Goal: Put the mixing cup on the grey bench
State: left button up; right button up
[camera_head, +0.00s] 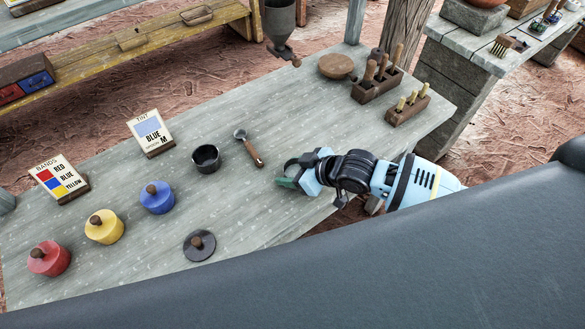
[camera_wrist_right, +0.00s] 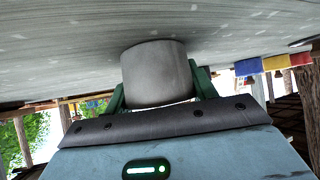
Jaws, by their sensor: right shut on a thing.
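The mixing cup (camera_wrist_right: 157,73), a plain grey cylinder, is between the green fingers of my right gripper (camera_head: 287,176) in the right wrist view. The gripper is shut on it. In the head view only a bit of the cup's rim (camera_head: 293,165) shows; the fingers and wrist hide most of the rest. The gripper is at the front edge of the grey bench (camera_head: 290,120), right of the spoon. In the wrist view the cup is close to the bench top (camera_wrist_right: 60,40); I cannot tell whether it touches. My left gripper is not in view.
On the bench stand a black open pot (camera_head: 206,158), a wooden-handled scoop (camera_head: 249,148), a black lid (camera_head: 199,245), red, yellow and blue lidded pots (camera_head: 157,197), two sign cards (camera_head: 149,132) and tool blocks (camera_head: 376,87). The bench's middle, behind the gripper, is clear.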

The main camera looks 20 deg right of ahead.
jog(key=o, duration=1.1)
jog(key=shift+c, duration=0.2)
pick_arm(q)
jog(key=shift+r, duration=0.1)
pick_arm(e)
jog(key=shift+s+d+r, duration=0.1)
jog(key=shift+r, duration=0.15)
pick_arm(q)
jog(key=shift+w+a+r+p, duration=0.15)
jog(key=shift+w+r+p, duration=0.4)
pick_arm(e)
jog(key=v, duration=1.1)
jog(key=shift+s+r, duration=0.2)
jog(key=shift+r, duration=0.05)
jog(key=shift+d, duration=0.1)
